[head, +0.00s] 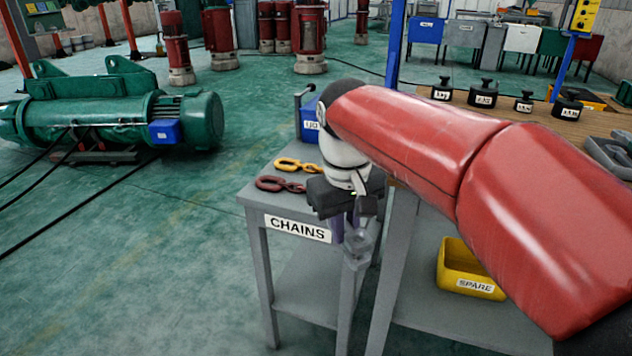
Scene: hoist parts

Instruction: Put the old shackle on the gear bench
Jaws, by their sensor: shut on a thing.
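My gripper (350,232) points down at the front right corner of the grey bench labelled CHAINS (297,228). It is shut on a small grey metal piece (358,250), which looks like the old shackle and hangs below the fingers, in front of the bench's edge. The fingers partly cover its upper part, and its full shape is hard to make out. No label naming a gear bench is readable in this view.
A yellow SPARE bin (468,272) sits on a low shelf. Black weights (483,95) stand on a wooden top behind my arm.

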